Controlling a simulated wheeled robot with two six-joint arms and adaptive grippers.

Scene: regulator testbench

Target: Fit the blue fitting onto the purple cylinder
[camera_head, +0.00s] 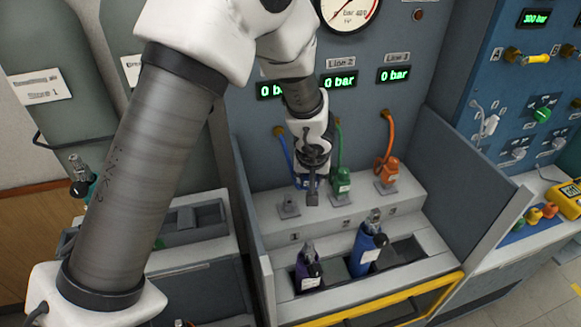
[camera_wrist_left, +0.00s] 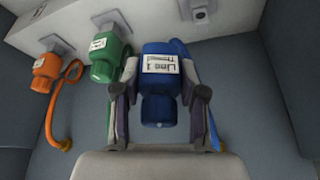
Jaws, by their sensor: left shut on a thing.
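The blue fitting (camera_wrist_left: 170,68), labelled Line 1, sits between the fingers of my left gripper (camera_wrist_left: 162,93), which is shut on it. In the head view the blue fitting (camera_head: 300,182) is mostly hidden behind my left gripper (camera_head: 312,186), above the grey ledge and beside the green fitting. A blue hose (camera_head: 283,150) runs from it to the panel. The purple cylinder (camera_head: 308,271) stands in the front tray's left slot, below and in front of the gripper, its metal valve on top. The fitting and cylinder are apart. My right gripper is out of view.
A green fitting (camera_head: 341,181) and an orange fitting (camera_head: 387,170) sit on the ledge with hoses. An empty holder (camera_head: 289,207) is at the ledge's left. A blue cylinder (camera_head: 366,252) stands right of the purple one. Grey side walls (camera_head: 495,235) flank the bay.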

